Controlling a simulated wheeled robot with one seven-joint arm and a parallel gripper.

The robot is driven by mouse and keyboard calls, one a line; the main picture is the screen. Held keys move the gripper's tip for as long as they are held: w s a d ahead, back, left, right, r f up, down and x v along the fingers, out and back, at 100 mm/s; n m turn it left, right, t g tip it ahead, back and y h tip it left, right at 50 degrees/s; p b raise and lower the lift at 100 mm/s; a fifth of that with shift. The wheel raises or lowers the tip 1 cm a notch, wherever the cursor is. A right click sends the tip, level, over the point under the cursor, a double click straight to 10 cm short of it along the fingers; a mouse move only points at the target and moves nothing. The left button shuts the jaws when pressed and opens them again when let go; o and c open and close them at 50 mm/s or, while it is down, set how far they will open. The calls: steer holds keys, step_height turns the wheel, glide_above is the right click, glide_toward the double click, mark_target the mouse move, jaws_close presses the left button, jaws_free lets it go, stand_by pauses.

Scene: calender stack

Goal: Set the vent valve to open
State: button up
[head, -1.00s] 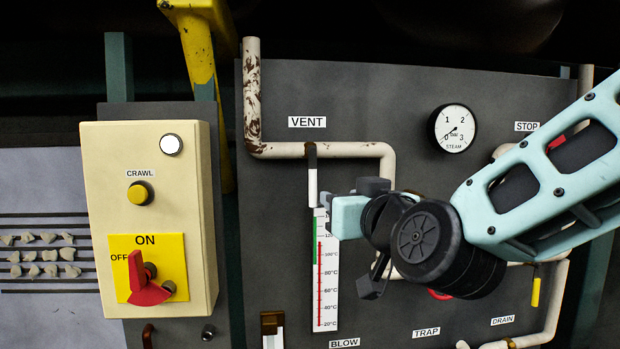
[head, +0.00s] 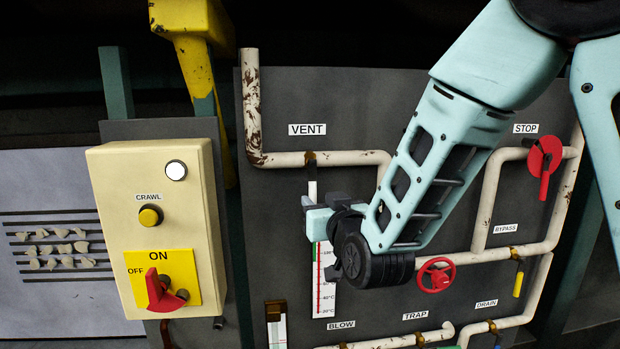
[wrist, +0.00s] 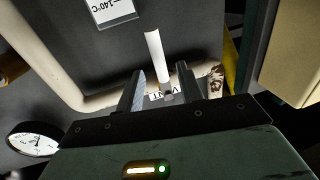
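The vent valve's white lever (head: 312,190) hangs down from its brown mount on the pale pipe (head: 275,160), below the VENT label (head: 307,129). It stands across the pipe's horizontal run. My gripper (head: 322,200) is at the lever's lower part in the head view and hides its end. In the wrist view, which is turned over, the lever (wrist: 157,55) shows between and beyond the two spread fingers (wrist: 160,80). The gripper is open, with a gap on both sides of the lever. I cannot tell whether a finger touches it.
A thermometer strip (head: 323,285) is just below my gripper, partly hidden. A red handwheel (head: 436,275) and a red STOP handle (head: 545,160) are to the right. A cream switch box (head: 150,230) stands to the left. The pressure gauge (wrist: 33,140) shows in the wrist view.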

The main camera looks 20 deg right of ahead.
mark_target(314, 197)
steer(key=w+p, duration=0.2)
steer(key=w, duration=0.4)
steer(key=shift+w, duration=0.35)
steer(key=shift+f, duration=0.1)
jaws_close()
